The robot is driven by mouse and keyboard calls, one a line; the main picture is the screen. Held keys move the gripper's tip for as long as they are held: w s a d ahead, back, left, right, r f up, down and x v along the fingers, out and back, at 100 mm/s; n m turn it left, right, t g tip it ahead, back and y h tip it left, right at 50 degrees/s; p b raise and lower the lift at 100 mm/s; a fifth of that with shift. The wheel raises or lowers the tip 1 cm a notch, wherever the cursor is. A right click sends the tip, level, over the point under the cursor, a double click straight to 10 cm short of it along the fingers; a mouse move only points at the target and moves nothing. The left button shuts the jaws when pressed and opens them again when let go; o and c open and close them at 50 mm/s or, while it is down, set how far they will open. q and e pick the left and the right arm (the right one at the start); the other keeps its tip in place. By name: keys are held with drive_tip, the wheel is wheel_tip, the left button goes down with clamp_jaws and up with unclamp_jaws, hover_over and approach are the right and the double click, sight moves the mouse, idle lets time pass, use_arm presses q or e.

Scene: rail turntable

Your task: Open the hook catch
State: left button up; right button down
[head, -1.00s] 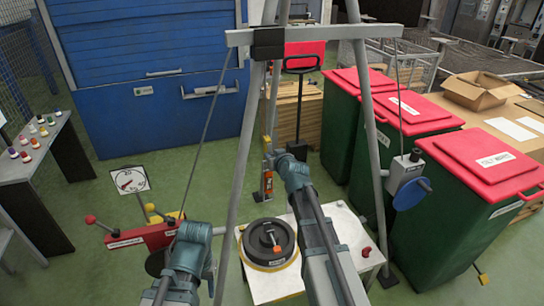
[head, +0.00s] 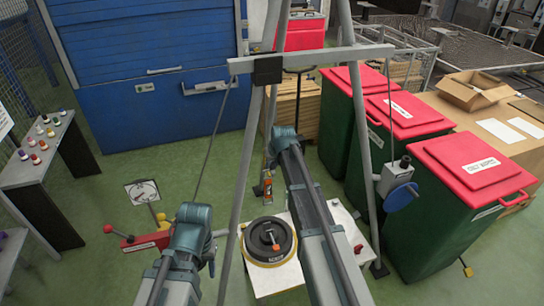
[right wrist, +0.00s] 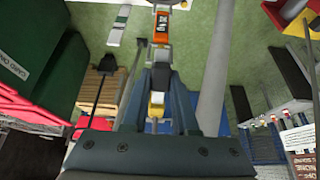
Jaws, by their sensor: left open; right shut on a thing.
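In the right wrist view, a catch with an orange label (right wrist: 162,22) and a dark middle part runs toward my right gripper (right wrist: 158,100). The gripper is shut on its yellow end (right wrist: 156,105), between the two dark fingers. In the head view, the orange-labelled catch (head: 267,186) stands by the tripod's pole, left of my right arm, which hides most of the right gripper. My left gripper (head: 192,222) is low left, beside the tripod leg and apart from the catch; it is open, its fingertips largely hidden by the wrist.
A grey tripod (head: 310,55) with a crossbar stands around the work area. A black round weight (head: 268,240) sits on a white table (head: 290,277). A red lever part (head: 145,241) is at left. Green bins with red lids (head: 475,160) stand at right.

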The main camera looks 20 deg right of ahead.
drive_tip(key=r+g+p, duration=0.1)
drive_tip(key=g+p, duration=0.2)
drive_tip(key=shift+w+r+g, duration=0.3)
drive_tip(key=shift+w+r, duration=0.1)
drive_tip(key=shift+r+g+p, duration=0.2)
drive_tip(key=shift+g+p, duration=0.1)
drive_tip(key=shift+g, duration=0.6)
drive_tip(key=shift+r+g, duration=0.2)
drive_tip(key=shift+g, duration=0.5)
drive_tip(key=c, duration=0.7)
unclamp_jaws()
drive_tip(key=shift+s, duration=0.1)
